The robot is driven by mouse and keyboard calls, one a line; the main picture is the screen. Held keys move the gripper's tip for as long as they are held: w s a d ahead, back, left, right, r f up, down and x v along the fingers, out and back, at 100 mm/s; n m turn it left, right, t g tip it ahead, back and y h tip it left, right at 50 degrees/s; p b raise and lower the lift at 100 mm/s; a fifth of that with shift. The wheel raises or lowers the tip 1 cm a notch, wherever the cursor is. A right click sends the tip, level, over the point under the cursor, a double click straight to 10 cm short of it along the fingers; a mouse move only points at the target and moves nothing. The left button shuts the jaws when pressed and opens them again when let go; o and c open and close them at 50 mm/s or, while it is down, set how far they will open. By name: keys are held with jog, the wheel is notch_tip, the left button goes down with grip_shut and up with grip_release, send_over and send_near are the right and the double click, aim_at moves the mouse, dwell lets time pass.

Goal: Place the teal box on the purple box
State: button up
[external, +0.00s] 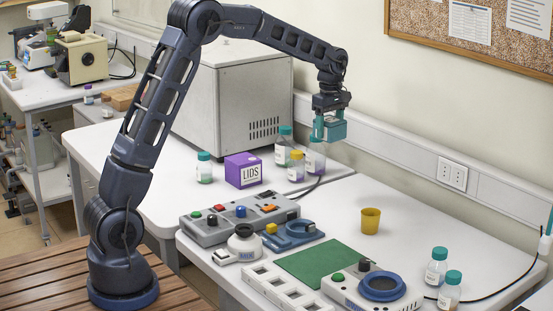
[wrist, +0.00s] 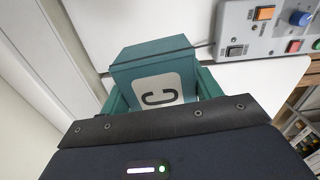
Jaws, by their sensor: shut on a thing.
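The teal box (external: 336,130) is held in the air by my gripper (external: 329,128), which is shut on it. In the wrist view the teal box (wrist: 155,75) sits between the teal fingers and shows a white label with a dark letter. The purple box (external: 243,170), labelled "LIDS", stands upright on the white bench at the foot of the large grey cabinet. My gripper and the teal box are to the right of the purple box and higher than it. The purple box does not show in the wrist view.
Bottles stand right of the purple box, including a yellow-capped one (external: 296,166), and a teal-capped bottle (external: 204,168) stands to its left. The grey cabinet (external: 235,95) rises behind. A control panel (external: 240,218), a yellow cup (external: 370,220) and a green mat (external: 318,263) lie nearer.

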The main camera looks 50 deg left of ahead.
jog(key=s+a+r, duration=0.2)
jog(key=a, duration=0.4)
jog(key=s+a+r, duration=0.2)
jog(key=a, duration=0.5)
notch_tip(320, 180, up, 4)
jog(key=m, duration=0.1)
send_over(243, 158)
notch_tip(243, 158, down, 20)
jog(key=shift+d+r, duration=0.1)
jog(key=shift+r, duration=0.1)
jog(key=shift+f, duration=0.15)
jog(key=o, duration=1)
